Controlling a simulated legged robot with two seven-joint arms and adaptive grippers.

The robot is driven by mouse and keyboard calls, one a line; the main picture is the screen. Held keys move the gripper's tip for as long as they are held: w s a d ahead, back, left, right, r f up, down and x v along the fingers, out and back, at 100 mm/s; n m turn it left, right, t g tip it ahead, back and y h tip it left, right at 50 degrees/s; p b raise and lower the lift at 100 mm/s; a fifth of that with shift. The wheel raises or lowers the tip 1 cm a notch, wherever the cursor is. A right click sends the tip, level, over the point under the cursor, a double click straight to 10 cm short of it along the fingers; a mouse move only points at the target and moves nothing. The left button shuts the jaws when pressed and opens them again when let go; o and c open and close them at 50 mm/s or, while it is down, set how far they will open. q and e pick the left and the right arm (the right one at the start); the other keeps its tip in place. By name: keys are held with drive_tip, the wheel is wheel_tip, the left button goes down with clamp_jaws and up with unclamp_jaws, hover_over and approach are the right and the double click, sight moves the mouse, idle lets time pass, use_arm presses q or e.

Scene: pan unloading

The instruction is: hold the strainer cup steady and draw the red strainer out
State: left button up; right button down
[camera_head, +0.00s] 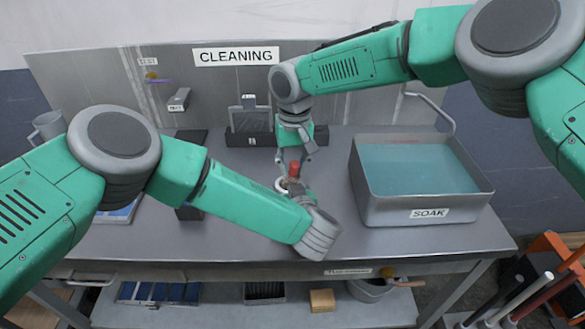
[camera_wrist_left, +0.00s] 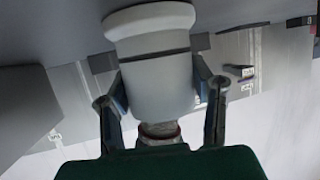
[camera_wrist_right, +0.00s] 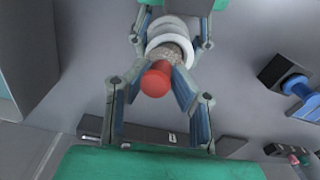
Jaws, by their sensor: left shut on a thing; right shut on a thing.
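The strainer cup is a white cup with a flared base; it fills the middle of the left wrist view (camera_wrist_left: 155,75). My left gripper (camera_wrist_left: 160,85) is shut on its sides. The red strainer (camera_wrist_right: 156,80) has a round red end and a grey mesh-like body (camera_wrist_right: 172,53), seen in the right wrist view. My right gripper (camera_wrist_right: 160,75) is shut on the strainer from both sides, just by its red end. The white rim of the cup (camera_wrist_right: 170,27) shows around the mesh, so part of the strainer appears inside. In the head view the red end (camera_head: 294,168) stands above the cup, between both grippers.
A grey soak basin (camera_head: 420,207) with blue-green liquid stands to the right. A dark holder (camera_head: 249,138) stands at the back under the CLEANING sign (camera_head: 236,56). A grey jug (camera_head: 47,125) is at the far left. The bench front (camera_head: 400,240) is bare.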

drive_tip(key=shift+r, duration=1.75)
drive_tip(key=shift+d+r, duration=0.1)
drive_tip(key=shift+r, duration=0.7)
use_arm(q)
drive_tip(key=o, duration=1.4)
drive_tip(key=shift+c, duration=0.2)
